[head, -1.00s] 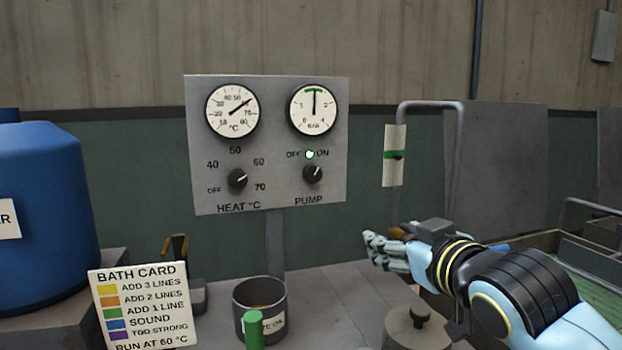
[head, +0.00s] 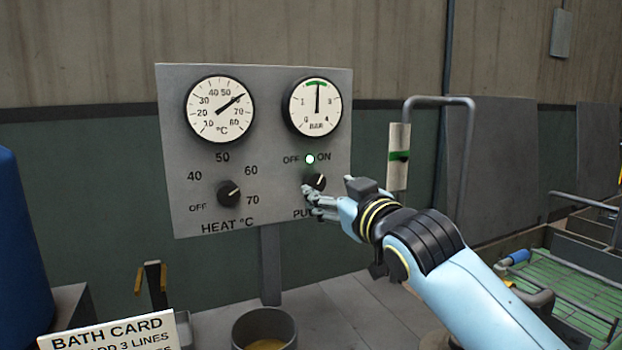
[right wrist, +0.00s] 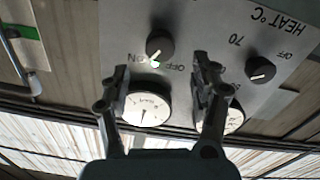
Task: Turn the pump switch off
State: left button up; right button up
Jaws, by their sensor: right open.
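The pump switch (head: 317,181) is a black round knob with a pale pointer mark, on the grey panel (head: 180,150). Its mark points up and right, toward ON. The green-white lamp (head: 310,159) above it is lit. My right gripper (head: 328,190) is open and empty, close to the knob and partly covering it and the PUMP label. In the right wrist view the pump switch (right wrist: 160,44) lies between and beyond the open fingers (right wrist: 160,78); no contact is visible. My left gripper is not in view.
The heat knob (head: 229,193) sits left of the pump switch, below the temperature gauge (head: 220,109). The pressure gauge (head: 313,107) is above the pump switch. A grey pot (head: 264,328) stands below.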

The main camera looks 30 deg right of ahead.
aim_at(317, 183)
jog(key=w, duration=0.6)
jog(key=shift+w+d+p, duration=0.2)
jog(key=shift+w+p, duration=0.1)
jog(key=shift+w, duration=0.55)
jog(key=c, duration=1.2)
